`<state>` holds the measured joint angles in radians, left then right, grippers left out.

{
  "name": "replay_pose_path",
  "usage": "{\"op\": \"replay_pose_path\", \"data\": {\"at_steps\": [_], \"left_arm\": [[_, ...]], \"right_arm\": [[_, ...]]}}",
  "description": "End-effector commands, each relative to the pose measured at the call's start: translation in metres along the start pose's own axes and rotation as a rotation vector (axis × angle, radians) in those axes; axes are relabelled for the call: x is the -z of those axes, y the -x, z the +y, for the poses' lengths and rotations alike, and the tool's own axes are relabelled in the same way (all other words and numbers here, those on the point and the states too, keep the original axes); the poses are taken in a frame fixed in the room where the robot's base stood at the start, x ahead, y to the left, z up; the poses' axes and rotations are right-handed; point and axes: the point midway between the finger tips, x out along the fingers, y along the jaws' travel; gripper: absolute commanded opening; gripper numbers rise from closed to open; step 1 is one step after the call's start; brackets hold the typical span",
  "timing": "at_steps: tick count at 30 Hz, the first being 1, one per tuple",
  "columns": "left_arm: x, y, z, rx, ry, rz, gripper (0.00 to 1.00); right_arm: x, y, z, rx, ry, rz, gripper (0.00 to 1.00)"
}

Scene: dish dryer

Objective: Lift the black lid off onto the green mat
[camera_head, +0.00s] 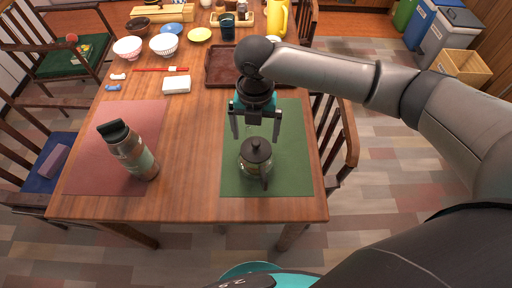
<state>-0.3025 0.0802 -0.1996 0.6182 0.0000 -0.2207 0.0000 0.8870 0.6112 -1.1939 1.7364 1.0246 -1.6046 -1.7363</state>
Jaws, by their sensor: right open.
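A glass pot (254,173) with a dark handle on its near side stands upright on the green mat (290,170). The black lid (256,149) with a round knob sits on top of the pot. My right gripper (256,136) points down just beyond the lid in the picture, its two fingers spread apart and empty. I cannot tell its exact height above the lid. My left gripper is not in view.
A tilted-looking bottle (134,155) with a dark cap stands on the pink mat (92,170) at the left. A brown tray (221,72) lies beyond the green mat. Bowls (164,45), a white box (176,85) and chopsticks (150,69) lie farther back. Chairs flank the table.

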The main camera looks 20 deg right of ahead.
Motion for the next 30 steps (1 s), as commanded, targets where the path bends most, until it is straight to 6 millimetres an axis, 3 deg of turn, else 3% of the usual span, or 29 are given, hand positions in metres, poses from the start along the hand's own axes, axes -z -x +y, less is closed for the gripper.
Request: {"op": "replay_pose_path", "data": {"at_steps": [7, 15, 30], "left_arm": [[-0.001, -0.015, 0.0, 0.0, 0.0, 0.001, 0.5], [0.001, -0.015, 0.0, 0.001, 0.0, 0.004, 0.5], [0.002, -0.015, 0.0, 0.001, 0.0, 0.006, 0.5]], "right_arm": [[0.0, -0.04, -0.002, 0.002, 0.0, 0.002, 1.0], [0.0, -0.045, -0.002, 0.001, 0.001, -0.001, 1.0], [0.0, -0.045, -0.002, 0.002, 0.0, 0.0, 0.45]]}}
